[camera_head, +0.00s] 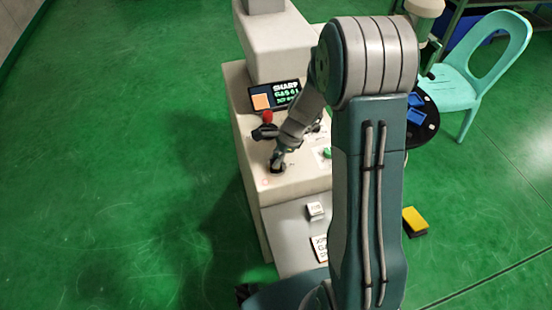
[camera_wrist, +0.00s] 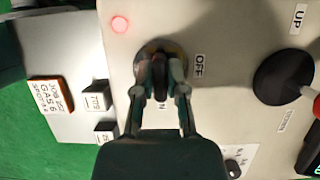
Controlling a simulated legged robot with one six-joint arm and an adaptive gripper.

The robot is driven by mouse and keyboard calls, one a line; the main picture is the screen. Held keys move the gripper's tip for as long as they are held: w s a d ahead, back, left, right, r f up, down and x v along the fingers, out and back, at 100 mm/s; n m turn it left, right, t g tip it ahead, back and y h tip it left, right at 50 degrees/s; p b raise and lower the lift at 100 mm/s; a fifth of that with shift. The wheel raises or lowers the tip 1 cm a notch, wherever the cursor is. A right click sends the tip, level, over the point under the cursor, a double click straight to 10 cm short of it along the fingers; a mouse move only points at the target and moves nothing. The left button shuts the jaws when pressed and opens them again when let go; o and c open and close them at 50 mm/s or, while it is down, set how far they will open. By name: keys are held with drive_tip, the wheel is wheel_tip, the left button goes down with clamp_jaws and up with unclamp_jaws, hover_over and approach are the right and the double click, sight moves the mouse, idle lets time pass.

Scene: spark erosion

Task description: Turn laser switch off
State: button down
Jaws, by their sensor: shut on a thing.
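The laser switch is a dark rotary knob (camera_wrist: 158,72) on the pale machine panel (camera_wrist: 215,30), its handle lying roughly up-down in the wrist view. An OFF label (camera_wrist: 199,66) is to its right, and an ON label below it is partly hidden by my gripper. My gripper (camera_wrist: 160,92) is shut on the knob, with one finger at each side. A red light (camera_wrist: 119,24) glows on the panel at the upper left of the knob. In the head view my gripper (camera_head: 278,160) reaches down onto the panel; the knob is mostly hidden there.
A lever with a red ball (camera_head: 267,117) stands close behind my gripper, beside a screen (camera_head: 276,95). Labelled blocks (camera_wrist: 50,95) sit on a lower ledge. A round table (camera_head: 425,130) and turquoise chair (camera_head: 478,75) stand right. The green floor at left is clear.

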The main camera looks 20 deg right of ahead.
drive_tip(key=n+g, duration=0.1)
drive_tip(key=n, duration=0.4)
drive_tip(key=shift+w+g, duration=0.1)
drive_tip(key=shift+g, duration=0.3)
drive_tip(key=n+g+h, duration=0.1)
drive_tip(key=n, duration=0.3)
drive_tip(key=shift+n, duration=0.3)
drive_tip(key=n+g+h, duration=0.1)
drive_tip(key=n+h, duration=0.1)
drive_tip(key=n, duration=0.2)
drive_tip(key=shift+n+g+h, duration=0.3)
drive_tip(key=shift+n+h, duration=0.4)
drive_tip(key=shift+n, duration=1.3)
drive_tip(key=c, duration=0.7)
unclamp_jaws()
